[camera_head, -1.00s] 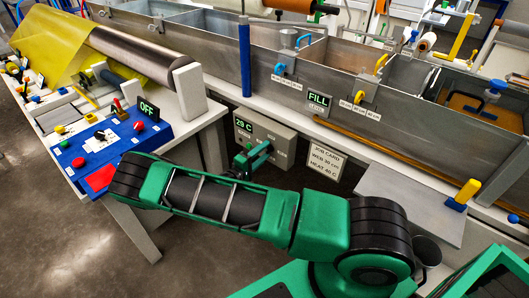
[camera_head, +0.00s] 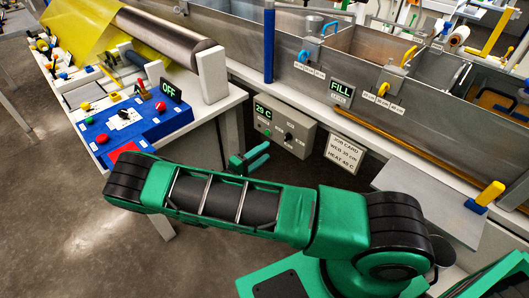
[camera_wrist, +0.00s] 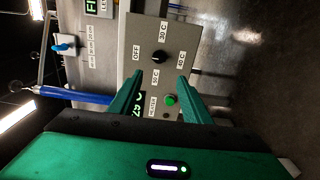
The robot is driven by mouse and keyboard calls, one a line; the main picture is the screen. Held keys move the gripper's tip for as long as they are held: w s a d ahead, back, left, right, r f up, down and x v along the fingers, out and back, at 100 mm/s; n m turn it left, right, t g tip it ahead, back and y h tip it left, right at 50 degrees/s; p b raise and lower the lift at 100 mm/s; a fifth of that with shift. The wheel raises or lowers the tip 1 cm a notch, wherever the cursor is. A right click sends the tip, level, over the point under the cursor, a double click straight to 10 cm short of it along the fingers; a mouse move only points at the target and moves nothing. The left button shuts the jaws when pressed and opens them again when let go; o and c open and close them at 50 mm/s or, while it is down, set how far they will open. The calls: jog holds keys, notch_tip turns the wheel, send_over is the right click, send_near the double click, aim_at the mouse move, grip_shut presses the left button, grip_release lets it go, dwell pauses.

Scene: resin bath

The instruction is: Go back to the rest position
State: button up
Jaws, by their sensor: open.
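My gripper (camera_head: 247,160) is green, open and empty. In the head view it stands out in front of the bath's side, left of and below the grey heater box (camera_head: 283,126). The box carries a display reading 29 C, a black knob and a green button. In the wrist view my two fingers (camera_wrist: 158,98) are spread, with the heater box (camera_wrist: 135,38) beyond them. The black knob (camera_wrist: 158,57) shows past the fingertips, and the green button (camera_wrist: 170,100) shows between the fingers. I see no contact with the box.
A control table (camera_head: 228,104) with a blue panel (camera_head: 150,122) and an OFF sign stands at the left. The metal bath (camera_head: 400,118) runs along the back. A job card (camera_head: 346,152) hangs on its front. A grey plate (camera_head: 420,203) lies at the right. Bare floor (camera_head: 75,230) is at lower left.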

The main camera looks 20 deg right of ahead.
jog(key=shift+r, duration=0.1)
dwell(0.3)
jog(key=s+d+r+m+g+y, duration=0.95)
jog(key=s+d+r, duration=0.35)
jog(key=d+r, duration=0.3)
jog(key=s+a+r+t+y, duration=0.1)
jog(key=s+r+y, duration=0.1)
jog(key=s+r, duration=0.2)
jog(key=s+a+r+m+y, duration=0.1)
jog(key=s+r+y, duration=0.2)
jog(key=s, duration=0.8)
jog(key=s+a+r+t+y, duration=0.1)
jog(key=s+r+y, duration=0.1)
jog(key=s+r, duration=0.4)
jog(key=shift+s+a+r+t, duration=0.2)
jog(key=shift+s+r+t, duration=0.15)
jog(key=shift+s, duration=0.35)
jog(key=shift+w+f+m, duration=0.1)
jog(key=shift+m, duration=0.15)
jog(key=shift+w+f, duration=0.2)
jog(key=shift+w, duration=0.3)
